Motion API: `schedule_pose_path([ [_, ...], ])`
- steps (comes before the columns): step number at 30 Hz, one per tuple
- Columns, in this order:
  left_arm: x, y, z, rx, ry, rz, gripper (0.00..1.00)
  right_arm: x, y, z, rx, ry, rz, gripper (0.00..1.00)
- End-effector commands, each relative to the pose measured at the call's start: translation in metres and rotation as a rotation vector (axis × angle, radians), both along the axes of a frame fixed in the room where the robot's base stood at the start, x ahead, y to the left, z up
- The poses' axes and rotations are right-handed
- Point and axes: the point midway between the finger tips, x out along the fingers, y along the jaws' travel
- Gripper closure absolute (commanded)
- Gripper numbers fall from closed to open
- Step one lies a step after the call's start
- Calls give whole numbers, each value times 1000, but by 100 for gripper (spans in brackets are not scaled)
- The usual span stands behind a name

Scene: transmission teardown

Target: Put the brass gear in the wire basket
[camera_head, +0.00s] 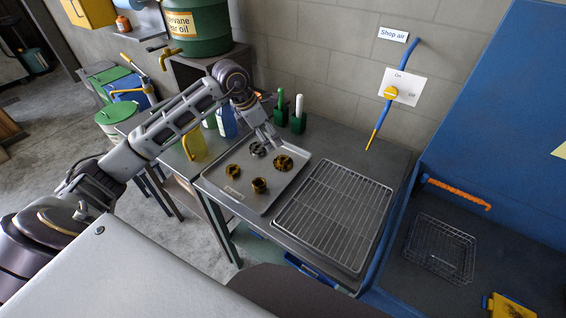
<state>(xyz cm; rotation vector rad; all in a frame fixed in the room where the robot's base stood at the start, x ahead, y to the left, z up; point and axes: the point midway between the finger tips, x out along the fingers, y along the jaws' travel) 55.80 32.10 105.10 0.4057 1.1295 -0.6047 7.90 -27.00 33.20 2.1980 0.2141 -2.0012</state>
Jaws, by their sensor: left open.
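A metal tray (215,177) on the bench holds several small parts. A toothed, brass-coloured gear (284,162) with dark grime lies at its right. Two smaller brass-coloured parts (260,185) and (233,171) lie nearer the front and left, and a grey gear (257,149) lies at the back. My left gripper (268,143) is open and points down over the back of the tray, between the grey gear and the large brass-coloured gear. I cannot tell whether it touches either. The wire basket (440,249) stands at the far right and looks empty. My right gripper is out of view.
A wire rack (335,213) lies flat between the tray and the basket. Green holders (298,122) and a blue bottle (226,122) stand behind the tray. An orange bar (458,193) sticks out above the basket. A yellow item (509,306) lies at the lower right.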

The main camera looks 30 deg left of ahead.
Motion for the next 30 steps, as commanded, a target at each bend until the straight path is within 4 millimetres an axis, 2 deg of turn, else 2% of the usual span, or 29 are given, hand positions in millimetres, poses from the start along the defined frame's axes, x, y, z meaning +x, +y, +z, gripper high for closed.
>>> schedule_pose_path([
  [10, 3, -3, -10, -3, 2, 2, 18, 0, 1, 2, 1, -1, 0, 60],
  [24, 20, -17, -63, -5, 3, 2, 18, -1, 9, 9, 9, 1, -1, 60],
  [30, 25, -20, -77, -3, 1, 2, 18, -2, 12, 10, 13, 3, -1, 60],
])
